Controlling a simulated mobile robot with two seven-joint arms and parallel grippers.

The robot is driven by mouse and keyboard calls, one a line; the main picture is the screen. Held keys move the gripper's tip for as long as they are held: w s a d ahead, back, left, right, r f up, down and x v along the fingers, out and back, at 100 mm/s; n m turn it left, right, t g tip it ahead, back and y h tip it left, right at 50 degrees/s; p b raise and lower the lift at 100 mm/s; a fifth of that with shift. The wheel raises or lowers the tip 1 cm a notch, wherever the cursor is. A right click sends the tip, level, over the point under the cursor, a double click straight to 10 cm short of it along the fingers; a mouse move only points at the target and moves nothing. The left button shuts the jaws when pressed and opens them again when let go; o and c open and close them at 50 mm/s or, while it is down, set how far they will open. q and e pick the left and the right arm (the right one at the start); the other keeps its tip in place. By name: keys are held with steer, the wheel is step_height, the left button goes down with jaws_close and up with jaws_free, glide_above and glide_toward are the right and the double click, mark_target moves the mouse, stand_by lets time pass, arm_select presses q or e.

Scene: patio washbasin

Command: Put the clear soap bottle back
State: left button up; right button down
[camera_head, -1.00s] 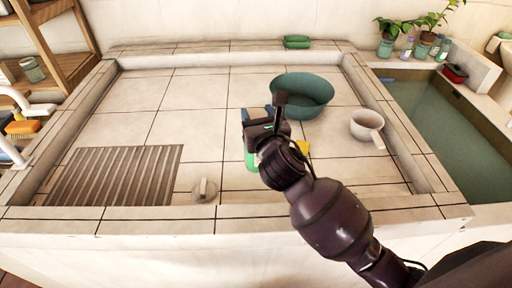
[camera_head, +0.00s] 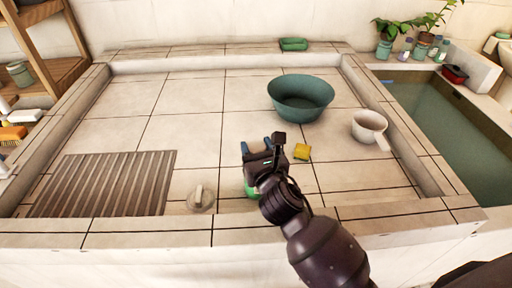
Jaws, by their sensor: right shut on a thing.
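My right gripper (camera_head: 257,147) reaches in from the lower right over the tiled basin floor, near the front wall. It is shut on what looks like the clear soap bottle (camera_head: 252,189). Only a small green part of it shows beneath the gripper; the wrist hides the rest. I cannot tell whether it touches the tiles. My left gripper is not in view.
A yellow sponge (camera_head: 302,152) lies just right of the gripper. A teal bowl (camera_head: 301,108) and a white dipper (camera_head: 369,126) are farther back. A drain plug (camera_head: 201,199) and a ribbed panel (camera_head: 105,184) lie left. A water trough (camera_head: 440,115) is at right.

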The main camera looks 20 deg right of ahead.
steer(key=c, duration=0.8)
jaws_free()
steer(key=shift+f, duration=0.1)
steer(key=o, duration=0.3)
steer(key=shift+o, duration=0.2)
steer(key=shift+s+r, duration=0.15)
steer(key=shift+r, duration=0.05)
steer(key=shift+s, duration=0.35)
steer(key=s, duration=1.1)
steer(key=shift+a+p, duration=0.3)
steer(key=shift+p, duration=0.15)
